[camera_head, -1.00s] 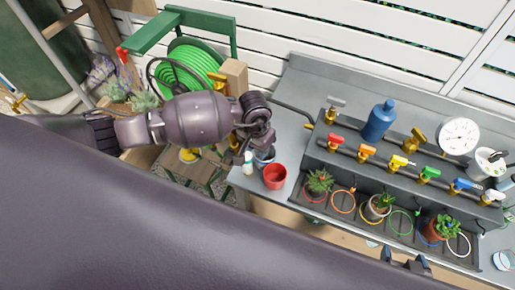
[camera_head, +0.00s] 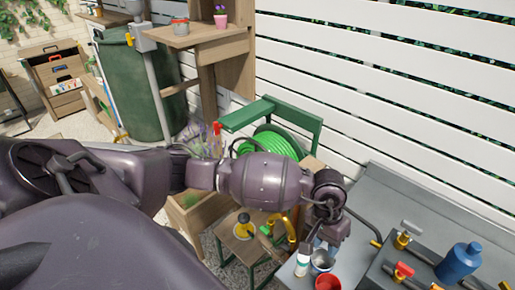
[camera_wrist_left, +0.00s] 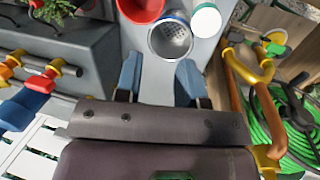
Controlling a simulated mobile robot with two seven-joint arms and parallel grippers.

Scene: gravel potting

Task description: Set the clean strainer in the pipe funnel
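The strainer (camera_wrist_left: 171,40), a grey metal cup with a perforated bottom, stands on the grey bench between a red pot and a white-capped bottle in the left wrist view. It also shows in the head view (camera_head: 322,262), just below my left gripper (camera_head: 325,243). In the left wrist view my left gripper (camera_wrist_left: 160,78) is open, its blue fingers apart with only bare bench between them. The strainer is just beyond the fingertips, apart from them. A grey funnel-like piece (camera_head: 136,8) tops the pipe beside the green barrel, at the upper left. My right gripper is out of view.
The red pot (camera_head: 327,283) and white bottle (camera_head: 302,264) stand close beside the strainer. A valve rack (camera_head: 395,268) and blue bottle (camera_head: 459,262) are to the right. A green hose reel (camera_head: 275,142) and small wooden table (camera_head: 240,240) lie left of the bench.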

